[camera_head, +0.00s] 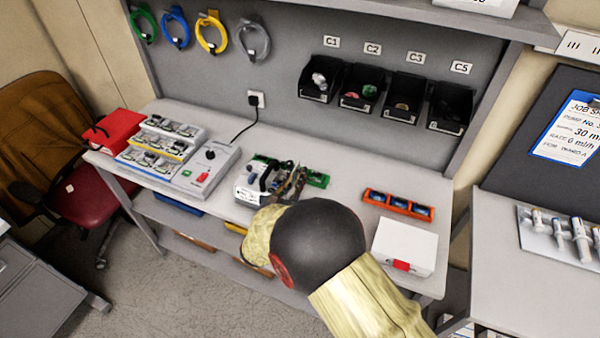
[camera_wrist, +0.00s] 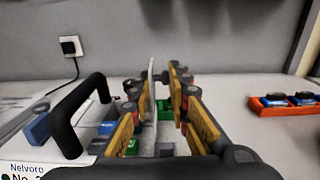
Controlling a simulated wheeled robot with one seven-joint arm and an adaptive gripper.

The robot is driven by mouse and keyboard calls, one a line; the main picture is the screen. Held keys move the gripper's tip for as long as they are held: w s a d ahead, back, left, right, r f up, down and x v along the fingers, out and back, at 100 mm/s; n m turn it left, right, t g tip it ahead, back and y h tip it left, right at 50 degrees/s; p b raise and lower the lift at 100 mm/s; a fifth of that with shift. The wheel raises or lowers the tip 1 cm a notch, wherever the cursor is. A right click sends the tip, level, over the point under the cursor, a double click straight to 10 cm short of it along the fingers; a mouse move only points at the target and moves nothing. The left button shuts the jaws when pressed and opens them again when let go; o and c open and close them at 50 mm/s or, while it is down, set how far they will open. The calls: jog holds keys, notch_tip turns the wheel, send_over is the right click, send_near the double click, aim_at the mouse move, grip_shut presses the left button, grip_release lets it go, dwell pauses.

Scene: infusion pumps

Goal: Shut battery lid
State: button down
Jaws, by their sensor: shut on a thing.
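The infusion pump (camera_head: 252,186) lies opened on the bench, in front of my arm in the head view. Its black handle (camera_wrist: 80,115) and white labelled case (camera_wrist: 30,168) fill the left of the wrist view. My gripper (camera_wrist: 158,84) is over the pump, its yellow-padded fingers pointing away from the camera. A thin pale panel (camera_wrist: 149,92), seen nearly edge-on and standing upright between the fingers, looks like the battery lid. The fingers are shut on it. Green and blue parts (camera_wrist: 130,146) show below the fingers. My arm hides part of the pump in the head view.
An orange tray with blue items (camera_head: 398,206) and a white box with a red tab (camera_head: 404,246) stand right of the pump. A grey device with a red switch (camera_head: 207,168) is to the left. Black bins (camera_head: 362,86) hang on the back wall.

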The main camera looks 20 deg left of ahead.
jog(key=a+n+p, duration=0.1)
jog(key=n, duration=0.1)
jog(key=a+n+p, duration=0.1)
jog(key=n+p, duration=0.1)
jog(key=shift+n, duration=0.3)
jog(key=shift+w+a+f+n+p, duration=0.1)
jog(key=shift+a+n+p, duration=0.25)
jog(key=shift+n, duration=0.3)
jog(key=shift+s+a+f+n+p, duration=0.15)
jog(key=shift+n+p, duration=0.25)
jog(key=shift+n, duration=0.3)
jog(key=shift+w+a+n+p, duration=0.15)
jog(key=shift+a+n+p, duration=0.2)
jog(key=shift+n, duration=0.3)
jog(key=c, duration=1.8)
grip_release()
jog(key=shift+o, duration=0.2)
jog(key=s, duration=1.2)
jog(key=shift+a, duration=0.3)
